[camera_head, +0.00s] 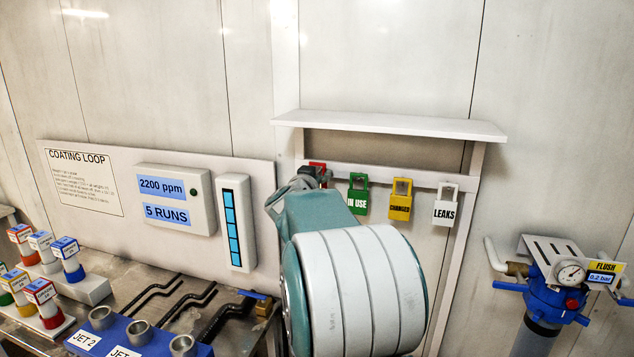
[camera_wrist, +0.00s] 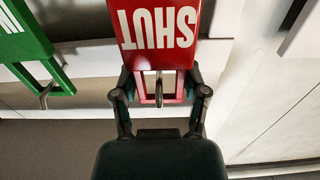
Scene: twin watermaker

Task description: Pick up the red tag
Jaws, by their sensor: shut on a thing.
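The red tag (camera_wrist: 158,25), lettered SHUT, fills the top middle of the wrist view, its text upside down there. My gripper (camera_wrist: 161,98) has a finger on each side of the tag's narrow red loop and is shut on it. A hook passes through the loop's opening. In the head view only a small red part of the tag (camera_head: 318,166) shows at the left end of the rack, where my gripper (camera_head: 312,176) reaches it; my arm hides the rest.
A green IN USE tag (camera_head: 358,194) hangs just right of the red one, then a yellow tag (camera_head: 400,200) and a white LEAKS tag (camera_head: 445,206). A shelf (camera_head: 390,124) juts out above them. A blue filter with gauge (camera_head: 558,285) stands at right; bottles and pipes crowd the lower left.

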